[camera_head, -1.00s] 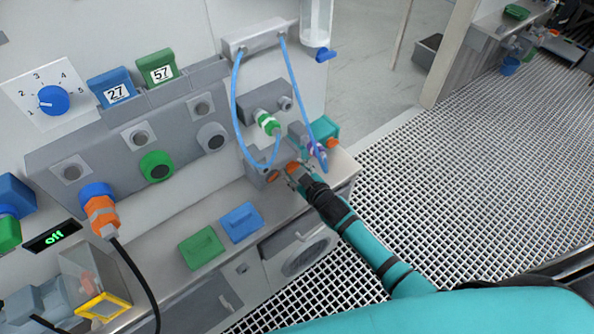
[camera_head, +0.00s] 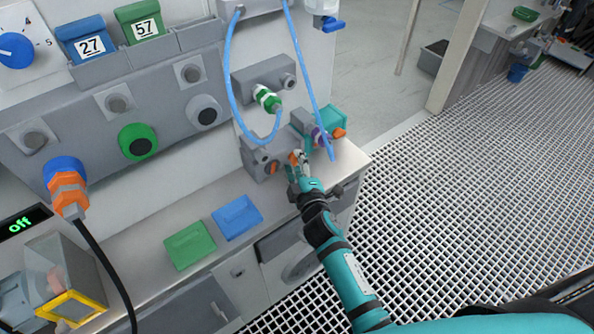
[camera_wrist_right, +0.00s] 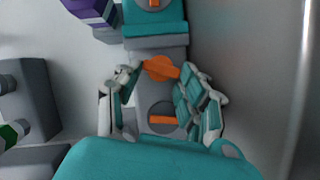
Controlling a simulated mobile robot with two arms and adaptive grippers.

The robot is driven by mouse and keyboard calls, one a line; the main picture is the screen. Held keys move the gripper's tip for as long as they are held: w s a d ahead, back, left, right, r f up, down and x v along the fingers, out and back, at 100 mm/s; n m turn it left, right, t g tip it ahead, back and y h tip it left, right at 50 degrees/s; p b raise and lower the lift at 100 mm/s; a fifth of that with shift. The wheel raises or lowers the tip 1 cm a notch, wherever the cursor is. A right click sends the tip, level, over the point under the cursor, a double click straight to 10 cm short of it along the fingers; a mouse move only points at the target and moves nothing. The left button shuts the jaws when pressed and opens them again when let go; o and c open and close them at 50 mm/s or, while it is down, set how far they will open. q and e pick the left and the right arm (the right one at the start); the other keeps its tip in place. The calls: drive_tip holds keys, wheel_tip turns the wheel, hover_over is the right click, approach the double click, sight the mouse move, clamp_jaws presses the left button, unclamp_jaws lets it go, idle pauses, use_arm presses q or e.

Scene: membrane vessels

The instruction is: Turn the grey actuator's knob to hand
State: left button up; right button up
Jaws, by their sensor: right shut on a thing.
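The grey actuator (camera_head: 256,158) is a grey box low on the wall, above the right end of the bench. It has an orange knob, which shows in the right wrist view (camera_wrist_right: 160,68), and an orange bar in a round dark recess (camera_wrist_right: 162,121). In the wrist view the knob lies crosswise, slightly tilted. My right gripper (camera_head: 297,167) reaches the actuator from the lower right. In the wrist view its fingers (camera_wrist_right: 158,80) are on either side of the knob and shut on it. The fingers partly hide the actuator's sides. My left gripper is not in view.
A teal box (camera_head: 322,120) with an orange knob is just behind, right of the actuator. Blue tubes (camera_head: 230,80) hang close above my right gripper. Grated floor (camera_head: 470,190) is free at right.

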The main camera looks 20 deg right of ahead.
drive_tip(key=shift+f+n+b, duration=0.15)
drive_tip(key=shift+n+b, duration=0.2)
drive_tip(key=shift+n, duration=0.05)
drive_tip(key=o, duration=1.2)
drive_tip(key=shift+c, duration=0.2)
drive_tip(key=shift+s, duration=0.1)
drive_tip(key=shift+s+a, duration=0.1)
drive_tip(key=shift+s, duration=0.5)
drive_tip(key=s, duration=0.4)
drive_tip(key=s+r, duration=0.1)
drive_tip(key=s, duration=0.1)
drive_tip(key=shift+s+a+r, duration=0.1)
drive_tip(key=shift+s, duration=0.2)
